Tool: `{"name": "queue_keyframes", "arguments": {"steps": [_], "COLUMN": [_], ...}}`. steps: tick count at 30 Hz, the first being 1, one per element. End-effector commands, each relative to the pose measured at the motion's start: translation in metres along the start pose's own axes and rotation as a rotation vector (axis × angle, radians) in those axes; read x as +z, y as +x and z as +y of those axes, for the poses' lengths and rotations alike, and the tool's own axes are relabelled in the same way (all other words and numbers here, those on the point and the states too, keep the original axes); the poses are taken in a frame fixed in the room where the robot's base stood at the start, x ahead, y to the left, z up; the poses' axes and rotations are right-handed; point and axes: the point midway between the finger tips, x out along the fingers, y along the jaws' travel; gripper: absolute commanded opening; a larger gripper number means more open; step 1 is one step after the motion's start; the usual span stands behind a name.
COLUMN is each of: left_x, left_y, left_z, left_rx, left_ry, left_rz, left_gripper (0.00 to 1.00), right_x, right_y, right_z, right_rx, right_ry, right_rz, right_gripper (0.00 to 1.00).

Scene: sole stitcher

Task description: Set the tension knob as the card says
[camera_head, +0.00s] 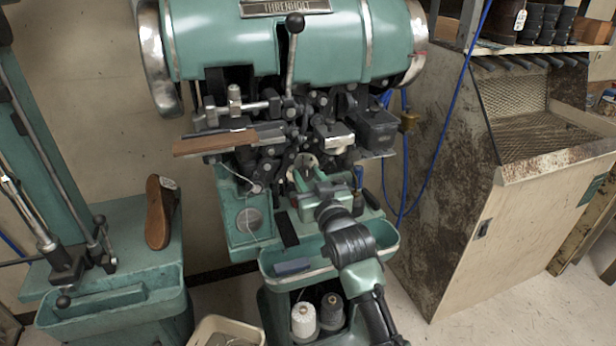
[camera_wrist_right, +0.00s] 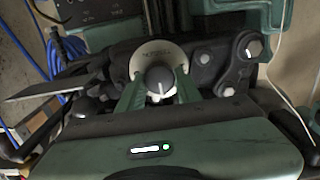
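The tension knob (camera_wrist_right: 159,82) is a dark round knob on a pale, lettered dial plate (camera_wrist_right: 153,52); a white mark shows at its lower edge. The dial plate is also small in the head view (camera_head: 307,160), on the front of the green stitcher (camera_head: 345,45). My right gripper (camera_wrist_right: 160,88) has one green finger on each side of the knob; whether they touch it I cannot tell. In the head view my right gripper (camera_head: 311,178) reaches in from below. A small tag (camera_head: 520,19) hangs at the upper right shelf; its writing is unreadable. My left gripper is out of view.
A wooden strip (camera_head: 213,142) and metal linkages crowd the knob's left. A green tray (camera_head: 285,268) and thread cones (camera_head: 304,320) sit below. Blue cables (camera_head: 440,150) hang at right beside a worn cabinet (camera_head: 480,220).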

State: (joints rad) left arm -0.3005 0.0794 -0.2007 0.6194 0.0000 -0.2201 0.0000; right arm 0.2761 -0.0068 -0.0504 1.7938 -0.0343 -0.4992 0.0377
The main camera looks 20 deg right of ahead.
Motion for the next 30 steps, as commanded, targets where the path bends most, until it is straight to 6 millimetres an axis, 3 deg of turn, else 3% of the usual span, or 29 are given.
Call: {"name": "queue_keyframes", "arguments": {"steps": [1, 3, 14, 30], "left_x": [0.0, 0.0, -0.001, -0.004], "left_y": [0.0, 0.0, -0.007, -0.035], "left_z": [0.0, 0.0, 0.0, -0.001], "left_rx": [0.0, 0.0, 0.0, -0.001], "left_ry": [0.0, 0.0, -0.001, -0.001], "left_rz": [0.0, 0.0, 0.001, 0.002], "left_gripper": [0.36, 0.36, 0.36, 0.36], "right_x": [0.0, 0.0, -0.001, -0.002], "right_y": [0.0, 0.0, 0.0, 0.0], "right_z": [0.0, 0.0, 0.0, -0.002], "right_rx": [0.0, 0.0, 0.0, -0.001], "right_ry": [0.0, 0.0, -0.065, -0.484], "right_rz": [0.0, 0.0, -0.001, -0.001], "right_gripper": [0.14, 0.0, 0.0, 0.0]}}
